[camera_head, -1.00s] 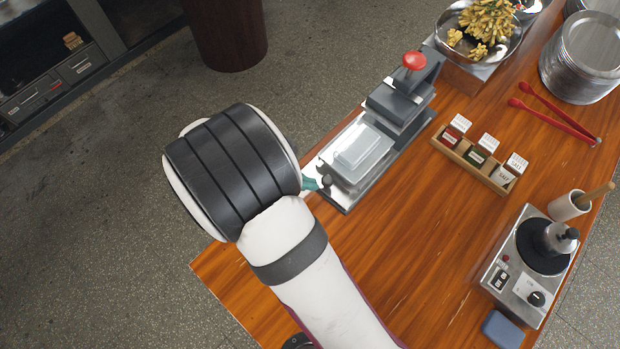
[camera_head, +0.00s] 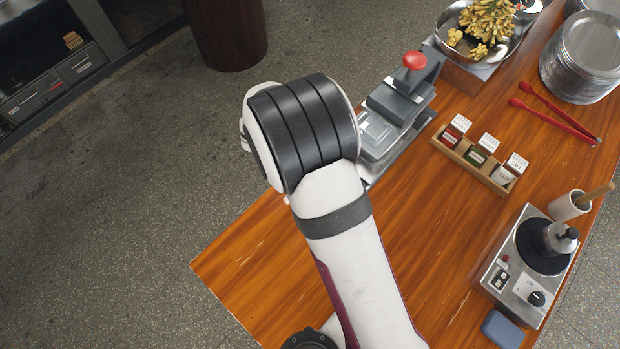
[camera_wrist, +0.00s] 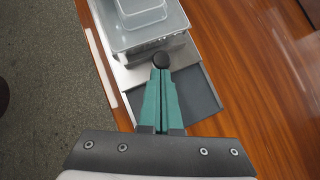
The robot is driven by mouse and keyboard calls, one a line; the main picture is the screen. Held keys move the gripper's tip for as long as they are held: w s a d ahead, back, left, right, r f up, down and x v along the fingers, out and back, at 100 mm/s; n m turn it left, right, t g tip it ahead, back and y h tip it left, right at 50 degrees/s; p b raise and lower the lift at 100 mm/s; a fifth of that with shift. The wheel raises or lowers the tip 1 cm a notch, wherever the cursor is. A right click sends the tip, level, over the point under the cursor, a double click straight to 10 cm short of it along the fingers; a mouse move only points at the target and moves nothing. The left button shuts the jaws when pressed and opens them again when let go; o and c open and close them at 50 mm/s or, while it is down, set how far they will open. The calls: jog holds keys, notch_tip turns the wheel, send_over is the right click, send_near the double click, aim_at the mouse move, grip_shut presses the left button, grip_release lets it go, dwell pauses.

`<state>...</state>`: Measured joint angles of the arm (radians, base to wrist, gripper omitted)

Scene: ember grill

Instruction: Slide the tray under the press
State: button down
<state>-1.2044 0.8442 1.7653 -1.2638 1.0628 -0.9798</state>
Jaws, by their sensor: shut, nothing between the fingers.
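The press (camera_head: 400,100), grey with a red knob (camera_head: 413,60), stands on the table in the head view. The tray, bearing a clear box (camera_head: 378,132), lies at the press's near end, partly hidden by my arm. In the wrist view the metal tray (camera_wrist: 178,52) has a round black knob (camera_wrist: 161,58) on its front, with the clear box (camera_wrist: 145,22) on top. My gripper (camera_wrist: 160,72) is shut and empty, its green fingertips at the black knob; I cannot tell whether they touch it. The head view hides my gripper behind the arm.
The press's base (camera_wrist: 202,92) shows bare on the near side of the tray. A spice rack (camera_head: 474,160) stands right of the press, and a metal bowl (camera_head: 480,30) of food is behind it. The wooden table's near left part (camera_head: 245,260) is clear.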

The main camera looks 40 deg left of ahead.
jog(key=w, duration=0.7)
jog(key=shift+w+d, duration=0.1)
